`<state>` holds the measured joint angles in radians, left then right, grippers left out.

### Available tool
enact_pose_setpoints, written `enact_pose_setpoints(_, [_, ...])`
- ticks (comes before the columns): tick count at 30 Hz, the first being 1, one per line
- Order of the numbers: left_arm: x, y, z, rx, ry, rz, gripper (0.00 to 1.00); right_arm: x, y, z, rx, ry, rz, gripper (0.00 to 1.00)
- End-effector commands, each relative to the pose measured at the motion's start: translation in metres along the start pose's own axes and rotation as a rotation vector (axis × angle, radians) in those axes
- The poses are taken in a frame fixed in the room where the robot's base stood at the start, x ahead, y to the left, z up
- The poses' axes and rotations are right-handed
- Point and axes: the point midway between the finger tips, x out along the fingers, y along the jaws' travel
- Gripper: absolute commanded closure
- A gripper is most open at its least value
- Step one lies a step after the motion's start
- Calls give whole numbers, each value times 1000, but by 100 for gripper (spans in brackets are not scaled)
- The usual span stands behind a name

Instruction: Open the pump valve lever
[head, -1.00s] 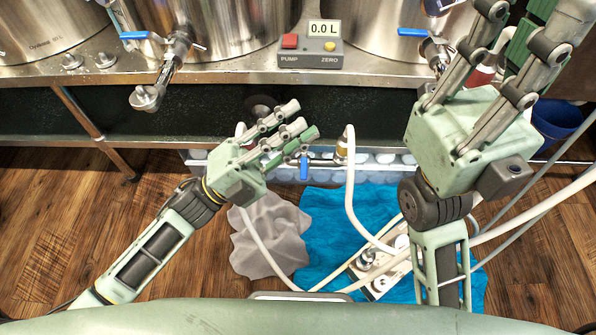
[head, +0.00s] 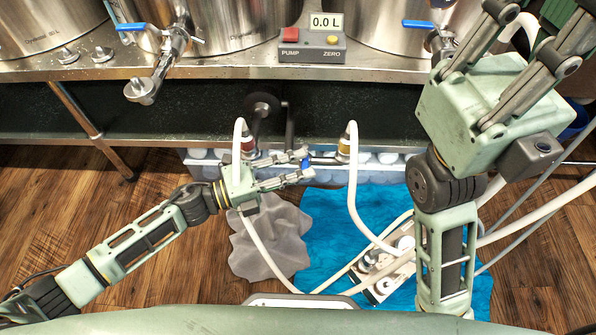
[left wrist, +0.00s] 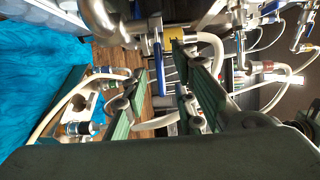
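The pump valve lever (head: 306,163) is small and blue, on the pipe below the bench; in the head view my left gripper's fingertips partly cover it. In the left wrist view the blue lever (left wrist: 158,62) stands upright between the finger ends. My left gripper (head: 303,165) is open, with one finger on each side of the lever; I cannot tell whether either touches it. My right gripper (head: 545,28) is raised at the upper right, open and empty, its fingertips near the frame edge.
A pump box (head: 312,49) reading 0.0 L sits on the steel bench (head: 225,72) among kettles with blue-handled valves. White hoses (head: 353,200) run to the pipe fittings. A grey cloth (head: 268,240) and a blue cloth (head: 335,215) lie on the wooden floor.

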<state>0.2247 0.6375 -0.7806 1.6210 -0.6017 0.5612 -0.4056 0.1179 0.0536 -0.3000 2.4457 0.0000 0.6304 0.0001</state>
Motion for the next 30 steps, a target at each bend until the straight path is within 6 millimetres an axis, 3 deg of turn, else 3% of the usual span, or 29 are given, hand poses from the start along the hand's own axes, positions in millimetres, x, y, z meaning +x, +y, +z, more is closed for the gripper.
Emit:
enact_pose_setpoints(8, [2,-1,0,0,0,-1,74,4,0,-1,-1,10,1,100])
enact_pose_setpoints(17, [2,-1,0,-1,0,-1,100,2,0,-2,-1,10,1,100])
enact_pose_setpoints(30, [2,0,0,-2,0,-1,100,-1,-1,1,-1,-4,-9,100])
